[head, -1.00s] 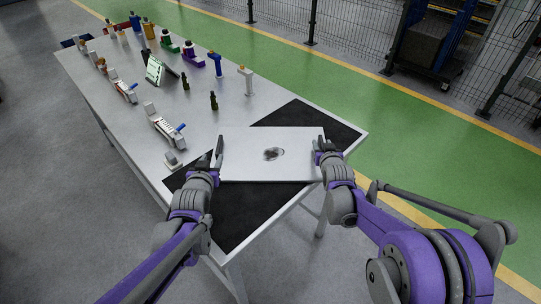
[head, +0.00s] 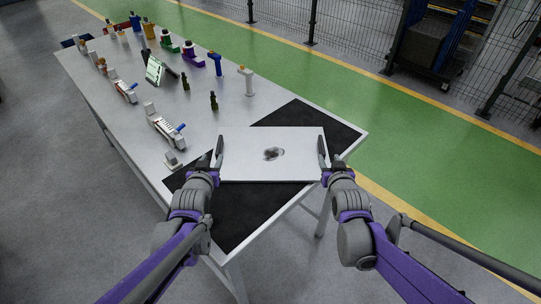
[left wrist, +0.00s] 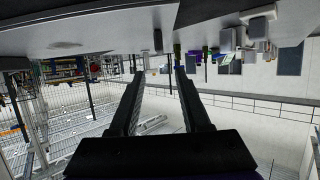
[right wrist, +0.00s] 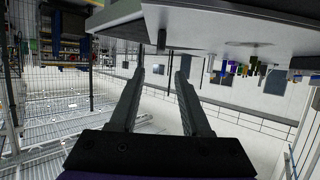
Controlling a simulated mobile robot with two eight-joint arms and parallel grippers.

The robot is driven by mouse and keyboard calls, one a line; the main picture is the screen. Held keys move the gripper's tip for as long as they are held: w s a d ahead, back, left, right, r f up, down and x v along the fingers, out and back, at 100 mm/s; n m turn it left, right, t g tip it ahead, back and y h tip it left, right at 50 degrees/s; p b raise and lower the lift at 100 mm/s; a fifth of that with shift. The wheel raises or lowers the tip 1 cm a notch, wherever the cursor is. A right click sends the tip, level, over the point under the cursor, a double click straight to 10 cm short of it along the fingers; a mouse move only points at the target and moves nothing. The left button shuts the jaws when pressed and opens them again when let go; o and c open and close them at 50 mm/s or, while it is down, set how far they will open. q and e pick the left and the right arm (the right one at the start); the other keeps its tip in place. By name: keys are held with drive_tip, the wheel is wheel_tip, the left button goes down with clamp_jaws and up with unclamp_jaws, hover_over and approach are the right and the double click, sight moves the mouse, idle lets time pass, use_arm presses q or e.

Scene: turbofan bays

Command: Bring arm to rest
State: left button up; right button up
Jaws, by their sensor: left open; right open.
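My left gripper (head: 218,154) is at the left edge of the white panel on the table, with its fingers pointing forward. It is open, and its spread fingers (left wrist: 157,88) show nothing between them in the left wrist view. My right gripper (head: 328,156) is at the panel's right edge. It is open, and its fingers (right wrist: 160,85) are empty in the right wrist view. Whether either gripper touches the panel cannot be told. The white panel (head: 250,165) lies on a black mat and carries a small dark-and-silver part (head: 273,154).
The grey table (head: 110,65) runs to the back left. Clamp-like fixtures (head: 164,128), a tilted screen (head: 157,73), a blue tool (head: 215,63) and a white stand (head: 247,80) occupy it. The black mat (head: 245,213) is bare in front. A mesh fence (head: 345,30) stands behind the green floor.

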use_arm(q)
drive_tip(key=s, duration=0.2)
drive_tip(key=s+g, duration=0.1)
drive_tip(key=s, duration=0.1)
drive_tip(key=s+r+g+p, duration=0.1)
drive_tip(key=s, duration=0.2)
drive_tip(key=shift+s, duration=0.1)
drive_tip(key=s+g, duration=0.1)
drive_tip(key=s, duration=0.3)
drive_tip(key=s+g+p, duration=0.1)
drive_tip(key=s, duration=0.4)
drive_tip(key=shift+s+a+f+g, duration=0.1)
drive_tip(key=shift+s+g, duration=0.05)
drive_tip(key=shift+g, duration=0.15)
drive_tip(key=s+f+g+p, duration=0.1)
drive_tip(key=s+f+g, duration=0.2)
drive_tip(key=s, duration=1.1)
drive_tip(key=shift+s+g+p, duration=0.3)
drive_tip(key=shift+g, duration=0.1)
use_arm(e)
drive_tip(key=s+f+g, duration=0.2)
drive_tip(key=s+g, duration=0.6)
drive_tip(key=s, duration=2.3)
drive_tip(key=shift+f, duration=0.2)
